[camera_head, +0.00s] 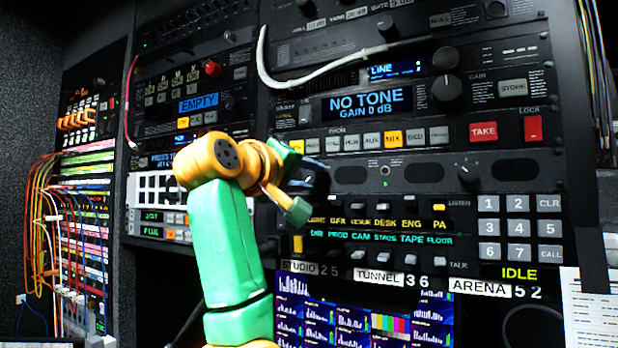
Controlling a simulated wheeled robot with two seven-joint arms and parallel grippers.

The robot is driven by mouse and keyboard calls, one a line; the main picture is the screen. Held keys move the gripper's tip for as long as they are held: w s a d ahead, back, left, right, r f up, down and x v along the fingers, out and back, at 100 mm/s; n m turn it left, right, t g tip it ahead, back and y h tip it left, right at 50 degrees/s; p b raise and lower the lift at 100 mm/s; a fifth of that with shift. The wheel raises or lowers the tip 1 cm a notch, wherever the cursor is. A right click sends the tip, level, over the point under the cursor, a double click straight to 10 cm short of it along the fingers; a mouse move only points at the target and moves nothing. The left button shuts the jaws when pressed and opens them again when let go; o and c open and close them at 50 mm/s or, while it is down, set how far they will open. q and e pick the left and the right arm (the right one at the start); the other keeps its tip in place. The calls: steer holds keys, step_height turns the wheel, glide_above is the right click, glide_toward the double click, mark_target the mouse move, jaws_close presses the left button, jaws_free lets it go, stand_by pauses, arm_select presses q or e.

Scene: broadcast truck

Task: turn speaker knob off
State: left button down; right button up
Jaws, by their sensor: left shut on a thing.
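My left gripper (308,182), at the end of the green and orange arm, is up against the rack panel, at the left end of the row below the NO TONE display. It is shut on a dark round knob (318,180), which the fingers and wrist partly hide. I cannot read a label on this knob. Another black knob (467,172) with a pale pointer mark sits farther right in the same row, between dark oval grilles, clear of the gripper. My right gripper is not in view.
Below the gripper are rows of intercom keys (384,222) and a numeric keypad (519,228). Above are the NO TONE display (367,104), a large knob (446,88) and a red TAKE button (483,131). A white cable (330,78) hangs across the upper rack.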

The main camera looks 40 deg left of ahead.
arm_select(q)
steer(key=shift+f, duration=0.15)
stand_by(0.4)
steer(key=c, duration=0.5)
jaws_free()
steer(key=shift+c, duration=0.2)
steer(key=shift+s, duration=0.15)
steer(key=b+v, duration=0.3)
steer(key=v, duration=0.4)
